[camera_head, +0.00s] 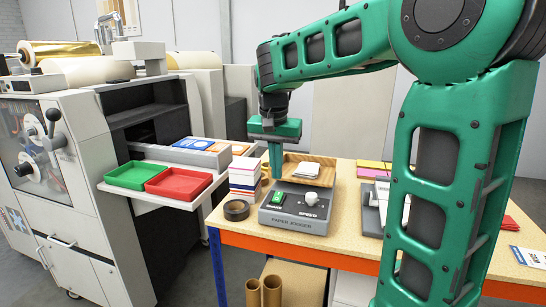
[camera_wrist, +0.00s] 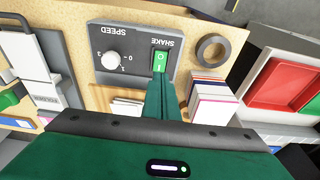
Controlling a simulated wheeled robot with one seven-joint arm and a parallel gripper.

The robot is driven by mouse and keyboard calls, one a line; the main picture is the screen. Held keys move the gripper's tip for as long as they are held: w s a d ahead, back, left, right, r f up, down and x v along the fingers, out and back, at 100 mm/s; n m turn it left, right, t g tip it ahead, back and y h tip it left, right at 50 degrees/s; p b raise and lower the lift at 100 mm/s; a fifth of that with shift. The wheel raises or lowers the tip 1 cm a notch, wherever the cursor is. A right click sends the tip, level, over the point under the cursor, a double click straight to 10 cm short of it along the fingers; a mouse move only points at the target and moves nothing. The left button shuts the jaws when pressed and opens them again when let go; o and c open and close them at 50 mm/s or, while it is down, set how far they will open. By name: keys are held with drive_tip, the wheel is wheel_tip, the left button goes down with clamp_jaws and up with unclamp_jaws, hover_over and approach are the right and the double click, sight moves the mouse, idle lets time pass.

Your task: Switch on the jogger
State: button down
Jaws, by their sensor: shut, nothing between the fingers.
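The paper jogger (camera_head: 296,217) is a grey box at the near edge of the table, with a wooden tray (camera_head: 318,163) behind its panel holding a stack of white paper. Its green rocker switch (camera_head: 278,198) is at the left of the panel and a white speed knob (camera_head: 311,198) at the right. In the wrist view the switch (camera_wrist: 160,61) shows O and I marks under the word SHAKE. My gripper (camera_head: 276,177) is shut and empty, pointing down. Its fingertips (camera_wrist: 161,82) appear right beside the I end of the switch; I cannot tell whether they touch.
A stack of cards (camera_head: 243,178) and a black tape roll (camera_head: 237,210) stand left of the jogger. Green (camera_head: 139,175) and red (camera_head: 178,182) trays sit on the machine's shelf. Another grey device (camera_head: 372,212) stands to the right, partly behind my arm.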

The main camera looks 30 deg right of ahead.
sight(277, 193)
drive_tip(key=f, duration=0.3)
drive_tip(key=d+f, duration=0.1)
drive_tip(key=f, duration=0.1)
drive_tip(key=shift+w+f, duration=0.35)
drive_tip(key=shift+w, duration=0.05)
drive_tip(key=shift+a, duration=0.15)
